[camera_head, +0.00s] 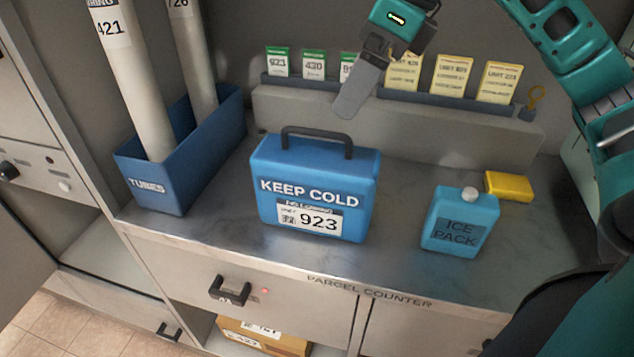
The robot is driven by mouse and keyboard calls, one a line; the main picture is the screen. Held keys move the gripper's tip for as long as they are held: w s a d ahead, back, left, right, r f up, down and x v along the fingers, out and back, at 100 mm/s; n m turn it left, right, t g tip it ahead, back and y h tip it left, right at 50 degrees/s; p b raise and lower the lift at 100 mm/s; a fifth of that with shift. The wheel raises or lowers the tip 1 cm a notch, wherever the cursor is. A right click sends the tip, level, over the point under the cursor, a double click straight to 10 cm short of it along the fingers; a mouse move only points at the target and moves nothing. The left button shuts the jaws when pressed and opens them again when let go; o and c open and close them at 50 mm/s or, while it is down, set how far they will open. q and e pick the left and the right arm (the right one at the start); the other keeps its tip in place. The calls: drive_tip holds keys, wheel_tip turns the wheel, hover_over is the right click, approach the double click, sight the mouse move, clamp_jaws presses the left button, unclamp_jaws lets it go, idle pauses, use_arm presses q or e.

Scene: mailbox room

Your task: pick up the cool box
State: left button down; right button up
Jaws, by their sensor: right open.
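The cool box (270,172) is a blue case marked "KEEP COLD", with a white label reading 923 and a dark handle (316,133) arched over its top. It stands upright on the parcel counter (205,232), in the middle of the head view. My right gripper (352,98) is above and behind the box's right side in the picture, apart from the handle. It is open, with nothing seen between its fingers. One grey finger shows clearly, seen nearly side-on. My left gripper is not in view.
A blue ice pack (460,220) and a yellow block (510,186) stand to the right. A blue bin (150,187) marked "TUBES" holds tall tubes at left. A raised ledge (400,125) with several cards runs behind. Bare counter lies between box and ice pack.

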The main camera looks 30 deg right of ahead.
drive_tip(key=b, duration=0.1)
approach(322, 153)
drive_tip(key=shift+a+x, duration=0.2)
drive_tip(key=shift+x, duration=1.05)
drive_tip(key=shift+w+a+f, duration=0.15)
drive_tip(key=shift+a+f, duration=0.05)
drive_tip(key=shift+f, duration=0.25)
drive_tip(key=b+x, duration=0.1)
drive_tip(key=x, duration=0.4)
drive_tip(key=shift+w, duration=0.15)
drive_tip(key=shift+r, duration=0.1)
drive_tip(key=shift+c, duration=0.2)
drive_tip(key=c, duration=1.6)
drive_tip(key=shift+r, duration=0.1)
drive_tip(key=shift+c, duration=0.4)
